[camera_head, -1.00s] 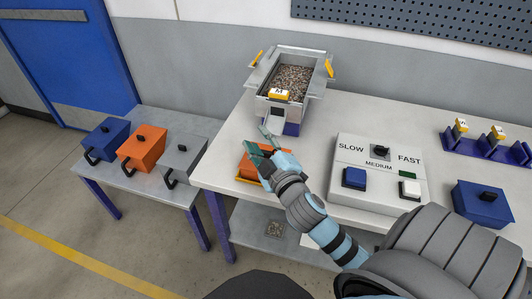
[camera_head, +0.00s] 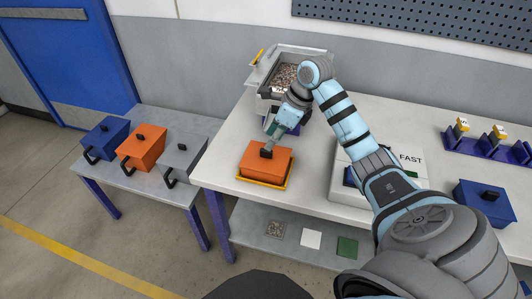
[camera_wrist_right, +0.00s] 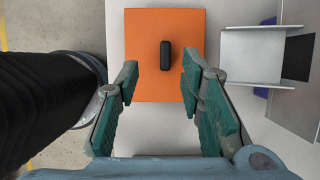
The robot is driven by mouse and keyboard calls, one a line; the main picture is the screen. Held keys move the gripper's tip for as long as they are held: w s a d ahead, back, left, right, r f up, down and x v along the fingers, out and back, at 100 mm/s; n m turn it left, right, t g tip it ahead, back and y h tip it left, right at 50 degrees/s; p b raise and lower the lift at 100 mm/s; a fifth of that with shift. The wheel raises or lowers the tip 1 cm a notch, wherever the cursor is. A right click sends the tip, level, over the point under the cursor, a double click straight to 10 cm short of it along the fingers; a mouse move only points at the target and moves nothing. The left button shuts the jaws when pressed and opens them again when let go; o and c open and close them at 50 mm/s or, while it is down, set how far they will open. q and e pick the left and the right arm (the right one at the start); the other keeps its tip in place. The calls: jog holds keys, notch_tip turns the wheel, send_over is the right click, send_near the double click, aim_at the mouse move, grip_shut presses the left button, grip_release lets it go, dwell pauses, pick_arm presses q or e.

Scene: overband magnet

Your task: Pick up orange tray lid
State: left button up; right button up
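An orange tray lid (camera_head: 266,164) with a small black knob (camera_head: 267,152) sits on the near left part of the white table, with a yellow rim showing at its base. In the right wrist view the lid (camera_wrist_right: 146,30) is a flat orange rectangle, and its upright black knob (camera_wrist_right: 165,55) lies ahead of my fingers. My right gripper (camera_head: 271,142) reaches down close above the lid beside the knob. In the wrist view its green-padded fingers (camera_wrist_right: 161,85) are apart with nothing between them. Contact with the knob cannot be made out. My left gripper is not in view.
A metal hopper (camera_head: 287,72) of grains stands behind my right gripper. A control box (camera_head: 411,170) is partly behind my arm. A side table (camera_head: 130,182) holds blue, orange and grey lidded boxes. A blue box (camera_head: 484,204) stands at right.

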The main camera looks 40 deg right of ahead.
aim_at(266, 155)
jog(key=x, duration=0.5)
jog(key=shift+w+d+f, duration=0.1)
jog(key=shift+d+f, duration=0.25)
jog(key=shift+w+f, duration=0.2)
jog(key=shift+f, duration=0.05)
grip_shut()
